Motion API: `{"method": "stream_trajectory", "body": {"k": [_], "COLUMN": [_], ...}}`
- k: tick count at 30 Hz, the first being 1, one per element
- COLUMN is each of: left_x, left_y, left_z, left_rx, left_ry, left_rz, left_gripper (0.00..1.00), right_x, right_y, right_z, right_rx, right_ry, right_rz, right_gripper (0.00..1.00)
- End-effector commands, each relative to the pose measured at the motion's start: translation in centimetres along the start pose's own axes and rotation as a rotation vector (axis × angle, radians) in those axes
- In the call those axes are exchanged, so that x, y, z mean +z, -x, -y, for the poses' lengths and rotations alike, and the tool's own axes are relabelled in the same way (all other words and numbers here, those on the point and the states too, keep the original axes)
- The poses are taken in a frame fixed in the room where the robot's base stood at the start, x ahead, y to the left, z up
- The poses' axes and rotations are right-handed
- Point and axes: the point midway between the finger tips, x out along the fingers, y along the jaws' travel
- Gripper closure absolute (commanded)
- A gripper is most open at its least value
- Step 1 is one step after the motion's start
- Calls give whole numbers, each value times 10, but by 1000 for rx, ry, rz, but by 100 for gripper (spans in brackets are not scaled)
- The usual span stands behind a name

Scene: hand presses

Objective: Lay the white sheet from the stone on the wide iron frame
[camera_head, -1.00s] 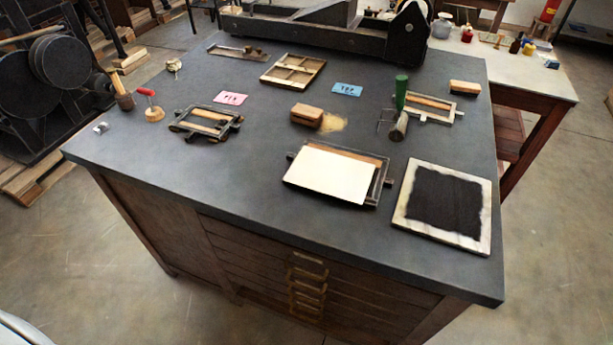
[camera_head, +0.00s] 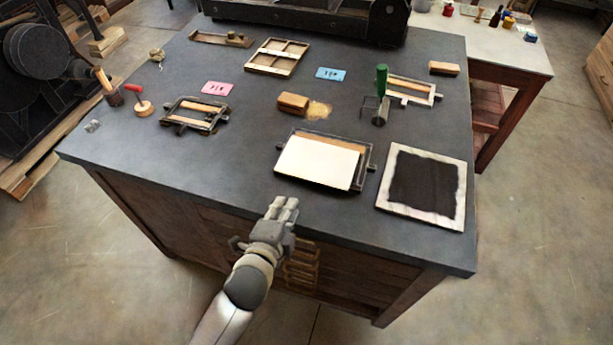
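The white sheet (camera_head: 316,163) lies on the wide iron frame (camera_head: 363,167) near the table's front edge. It covers most of the frame and sits off-centre toward its front left, leaving a wooden strip at the back and the right side bare. The pale stone (camera_head: 451,206) with a black inked patch lies to the right of the frame, with no sheet on it. My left gripper (camera_head: 284,203) is at the front edge, in front of the sheet and apart from it. Its fingers look close together and nothing shows in them; their opening is unclear. My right gripper is out of view.
A smaller iron frame (camera_head: 197,115) lies to the left. A wooden block (camera_head: 293,103), a green-handled roller (camera_head: 381,90) and pink (camera_head: 217,88) and blue (camera_head: 330,74) cards lie behind. The dark tabletop (camera_head: 230,155) is clear left of the sheet.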

Motion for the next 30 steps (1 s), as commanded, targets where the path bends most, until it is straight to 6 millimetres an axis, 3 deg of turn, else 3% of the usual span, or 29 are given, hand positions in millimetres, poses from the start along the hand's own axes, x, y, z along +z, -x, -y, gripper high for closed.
{"method": "stream_trajectory", "body": {"k": [6, 11, 23, 30], "left_x": [-24, -25, -28, -30], "left_y": [-10, -23, -81, -102], "left_z": [6, 6, 8, 12], "left_rx": [-69, -71, -70, -69], "left_ry": [-148, -151, -147, -147], "left_rz": [-67, -67, -67, -67], "left_gripper": [83, 83, 83, 83], "right_x": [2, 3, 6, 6], "right_y": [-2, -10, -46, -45], "right_z": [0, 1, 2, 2], "right_rx": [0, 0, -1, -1], "right_ry": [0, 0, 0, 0], "right_rz": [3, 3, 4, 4], "right_gripper": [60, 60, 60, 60]}}
